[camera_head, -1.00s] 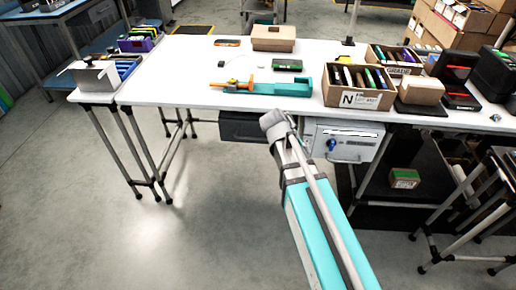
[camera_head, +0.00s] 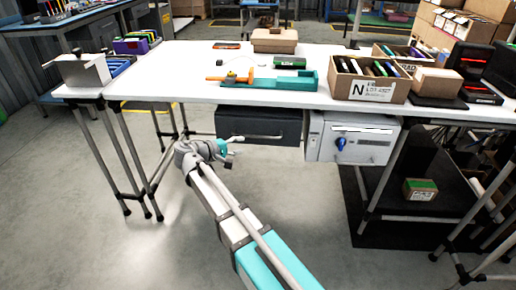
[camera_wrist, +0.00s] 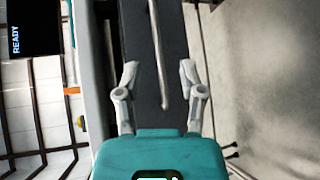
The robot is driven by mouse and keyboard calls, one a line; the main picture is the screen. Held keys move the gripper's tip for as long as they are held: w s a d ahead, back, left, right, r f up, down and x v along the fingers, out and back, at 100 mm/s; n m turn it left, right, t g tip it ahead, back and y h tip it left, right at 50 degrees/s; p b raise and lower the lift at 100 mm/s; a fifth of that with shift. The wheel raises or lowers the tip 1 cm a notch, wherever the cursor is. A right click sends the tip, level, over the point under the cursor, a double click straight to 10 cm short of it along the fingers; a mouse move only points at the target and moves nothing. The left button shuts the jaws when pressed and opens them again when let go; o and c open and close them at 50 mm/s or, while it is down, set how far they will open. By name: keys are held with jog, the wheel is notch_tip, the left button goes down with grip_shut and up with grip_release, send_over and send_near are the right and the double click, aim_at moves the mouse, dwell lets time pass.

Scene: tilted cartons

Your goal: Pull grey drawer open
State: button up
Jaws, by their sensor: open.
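The dark grey drawer (camera_head: 260,122) hangs under the front edge of the white table and looks shut, with a thin horizontal bar handle (camera_head: 252,136) across its front. My gripper (camera_head: 231,152) is in front of the drawer's left part, near handle height. In the wrist view the drawer front (camera_wrist: 174,30) fills the middle, turned sideways. The handle bar (camera_wrist: 156,45) runs between the lines of my two spread fingers (camera_wrist: 158,72). My gripper is open and empty; I cannot tell whether the bar lies between the fingertips or just beyond them.
A white unit (camera_head: 352,139) with a blue knob hangs right of the drawer. The white table (camera_head: 190,75) carries a teal tool holder (camera_head: 285,80), an N-labelled box (camera_head: 369,89) and other boxes. Table legs stand at left. The floor in front is clear.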

aim_at(256, 137)
jog(key=shift+n+t, duration=0.4)
jog(key=shift+t, duration=0.4)
jog(key=a, duration=0.1)
jog(key=a+b, duration=0.1)
jog(key=a, duration=0.2)
jog(key=shift+s+a+f+b, duration=0.1)
jog(key=shift+a+f+b, duration=0.1)
jog(key=shift+f+b, duration=0.1)
jog(key=shift+d, duration=0.15)
jog(key=shift+b+x, duration=1)
jog(key=shift+x, duration=5.85)
grip_shut()
